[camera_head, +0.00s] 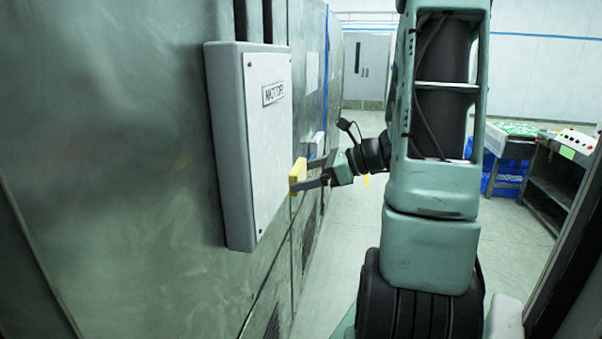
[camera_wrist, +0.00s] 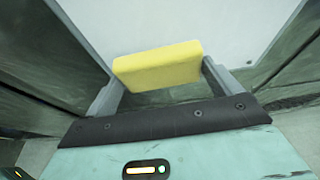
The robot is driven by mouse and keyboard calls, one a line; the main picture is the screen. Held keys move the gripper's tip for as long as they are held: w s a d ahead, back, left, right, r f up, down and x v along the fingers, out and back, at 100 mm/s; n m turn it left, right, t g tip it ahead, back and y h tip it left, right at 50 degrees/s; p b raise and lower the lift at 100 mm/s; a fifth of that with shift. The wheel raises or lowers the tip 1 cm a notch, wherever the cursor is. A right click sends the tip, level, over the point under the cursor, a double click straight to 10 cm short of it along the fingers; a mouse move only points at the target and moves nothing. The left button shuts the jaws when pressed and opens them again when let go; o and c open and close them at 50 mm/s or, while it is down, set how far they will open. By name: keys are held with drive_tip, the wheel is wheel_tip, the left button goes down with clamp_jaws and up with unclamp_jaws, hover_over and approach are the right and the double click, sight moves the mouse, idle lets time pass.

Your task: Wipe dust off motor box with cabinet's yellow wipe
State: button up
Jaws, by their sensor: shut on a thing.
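The motor box (camera_head: 270,150) is a grey box with a pale front and a MOTOR label, fixed on the metal wall at the left of the head view. Its pale face (camera_wrist: 180,22) fills the top of the wrist view. The yellow wipe (camera_head: 298,173) is a small block beside the box's right edge. My gripper (camera_head: 312,173) is shut on the yellow wipe, which shows between the fingers in the wrist view (camera_wrist: 158,67). I cannot tell whether the wipe touches the box. No dust shows clearly on the visible face.
The metal wall (camera_head: 130,180) runs along the left. A dark bench (camera_head: 560,170) with a button panel (camera_head: 577,139) and a blue crate (camera_head: 505,178) stand at the right. A grey door (camera_head: 367,68) is at the back. Pale floor is open between.

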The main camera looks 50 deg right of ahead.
drive_tip(key=shift+s, duration=0.15)
drive_tip(key=shift+s+d, duration=0.3)
drive_tip(key=shift+s, duration=0.35)
drive_tip(key=shift+s+d, duration=0.25)
drive_tip(key=shift+s, duration=0.4)
